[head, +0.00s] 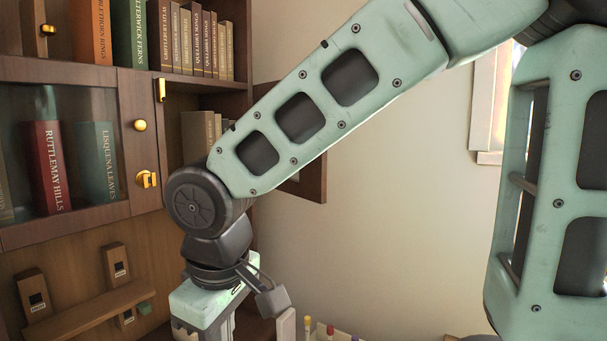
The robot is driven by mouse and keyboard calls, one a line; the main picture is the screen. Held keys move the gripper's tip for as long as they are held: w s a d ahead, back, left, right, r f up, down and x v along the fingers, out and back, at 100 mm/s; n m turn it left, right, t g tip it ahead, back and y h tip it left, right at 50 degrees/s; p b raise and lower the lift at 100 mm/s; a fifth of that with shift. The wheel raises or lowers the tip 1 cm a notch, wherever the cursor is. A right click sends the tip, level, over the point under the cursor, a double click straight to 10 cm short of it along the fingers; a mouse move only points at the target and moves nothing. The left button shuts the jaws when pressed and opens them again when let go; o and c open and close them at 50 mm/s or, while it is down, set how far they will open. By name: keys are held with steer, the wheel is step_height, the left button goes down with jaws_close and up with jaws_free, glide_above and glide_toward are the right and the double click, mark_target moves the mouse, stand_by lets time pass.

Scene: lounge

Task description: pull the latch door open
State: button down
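A wooden cabinet door with a glass pane (75,150) stands at the left in the head view. It has a round brass knob (140,125) and a brass latch (147,179) below it on its right stile. The door looks closed. My gripper (205,318) points down at the bottom of the view, below and to the right of the latch, and appears apart from the door. Its fingers are cut off by the frame edge, so I cannot see whether they are open or hold anything.
Books (195,40) stand on the upper shelf, and more (200,130) in the open compartment right of the door. A brown wooden panel (312,182) sticks out behind my arm. A wooden rack (85,310) is below the door. Plain wall (400,220) lies to the right.

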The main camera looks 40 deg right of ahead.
steer(key=w+d+r+m+t+h+p, duration=0.1)
steer(key=w+d+r+m+h+p, duration=0.1)
steer(key=w+d+r, duration=0.35)
steer(key=w+d+r+m+h+p, duration=0.1)
steer(key=w+d+r+m+h, duration=0.15)
steer(key=d+r, duration=0.65)
steer(key=w+d+r+m+t+h+p, duration=0.1)
steer(key=w+d+r+m+p, duration=0.2)
steer(key=d+r, duration=0.45)
steer(key=p, duration=0.2)
glide_toward(314, 195)
step_height(314, 195, down, 3)
steer(key=w+a, duration=0.2)
steer(key=d+p, duration=0.2)
steer(key=d, duration=0.1)
steer(key=shift+s+d+n, duration=0.1)
steer(key=shift+s+n, duration=0.15)
steer(key=shift+d+f, duration=0.25)
steer(key=shift+d, duration=0.3)
